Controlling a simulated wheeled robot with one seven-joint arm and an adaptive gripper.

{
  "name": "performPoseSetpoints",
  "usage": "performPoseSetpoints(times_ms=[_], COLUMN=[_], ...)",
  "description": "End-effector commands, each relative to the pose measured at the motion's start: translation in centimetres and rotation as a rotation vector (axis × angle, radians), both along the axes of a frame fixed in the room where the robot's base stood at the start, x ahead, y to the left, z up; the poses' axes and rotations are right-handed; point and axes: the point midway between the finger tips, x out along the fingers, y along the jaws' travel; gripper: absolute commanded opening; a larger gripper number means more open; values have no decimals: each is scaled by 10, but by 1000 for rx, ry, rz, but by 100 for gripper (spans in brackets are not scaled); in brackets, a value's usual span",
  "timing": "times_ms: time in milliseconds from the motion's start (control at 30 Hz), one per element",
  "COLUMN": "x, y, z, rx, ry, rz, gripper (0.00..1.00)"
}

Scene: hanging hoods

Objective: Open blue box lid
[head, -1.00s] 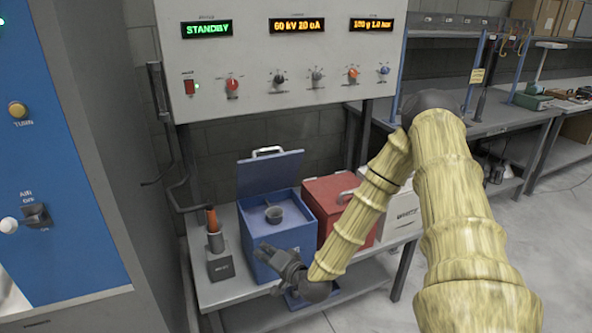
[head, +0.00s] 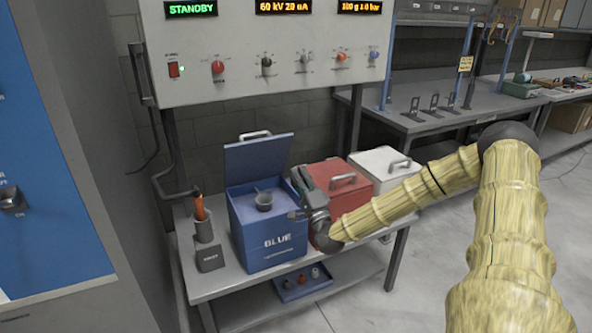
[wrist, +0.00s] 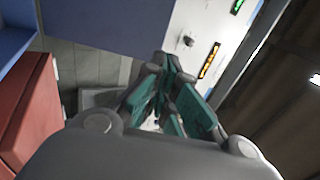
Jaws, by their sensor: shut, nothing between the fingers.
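The blue box (head: 268,235), marked "BLUE", stands on the grey table in the head view. Its lid (head: 259,159) is tilted up and back at the rear, with a light handle (head: 254,134) on its top edge. A small grey cup with a handle (head: 264,201) shows in the open top. My gripper (head: 299,196) is shut and empty. In the head view it is at the box's right side, in front of the red box; I cannot tell whether it touches either. In the wrist view its teal-padded fingers (wrist: 168,92) are close together with nothing between them.
A red box (head: 341,182) and a white box (head: 385,166) stand to the right. A grey stand with an orange-handled tool (head: 203,229) is at the left. A control panel (head: 265,50) is above. A blue tray (head: 303,282) lies on the lower shelf.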

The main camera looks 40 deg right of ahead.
Motion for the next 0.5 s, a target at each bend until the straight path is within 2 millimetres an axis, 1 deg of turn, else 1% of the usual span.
performPoseSetpoints(times_ms=[100,500], x=[17,74], y=[-3,-17], z=[11,41], rx=[-2,-3], ry=[-2,1], rz=[1,1], gripper=[0,0])
